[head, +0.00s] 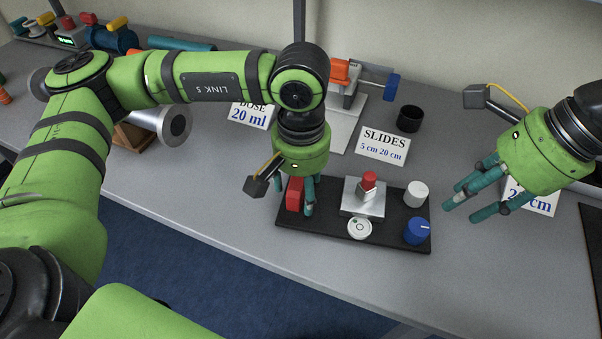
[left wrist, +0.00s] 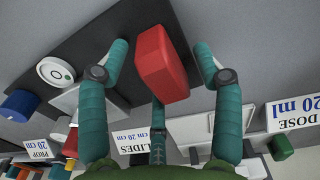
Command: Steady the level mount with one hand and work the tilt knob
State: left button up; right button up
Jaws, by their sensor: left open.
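The level mount's black base plate (head: 330,232) lies near the table's front edge. It carries a red block (head: 294,194) at its left end, a silver block (head: 364,198) with a red piece on top, a round white bubble level (head: 360,228), a white cylinder (head: 417,193) and a blue knob (head: 418,230) with a white mark. My left gripper (head: 299,203) is over the left end, fingers open around the red block. The left wrist view shows the red block (left wrist: 160,65) between the spread fingers; contact is unclear. My right gripper (head: 474,205) is open and empty, right of the plate.
Behind the plate stand a SLIDES card (head: 383,145), a DOSE card (head: 250,112), a black cup (head: 410,118) and a device with a blue knob (head: 391,87). A metal cylinder (head: 170,123) lies left. Another card (head: 531,196) is partly behind my right gripper.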

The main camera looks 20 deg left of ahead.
aim_at(419, 226)
pick_arm(q)
grip_shut()
pick_arm(e)
jog(key=o, duration=0.5)
jog(key=shift+c, duration=0.2)
jog(key=a+r+m+h, duration=0.2)
jog(key=a+m+h, duration=0.1)
jog(key=a+h, duration=0.1)
jog(key=shift+t, duration=0.3)
jog(key=shift+s+f, duration=0.15)
jog(key=shift+f, duration=2.85)
jog(key=shift+s+f, duration=0.15)
jog(key=shift+f, duration=2.8)
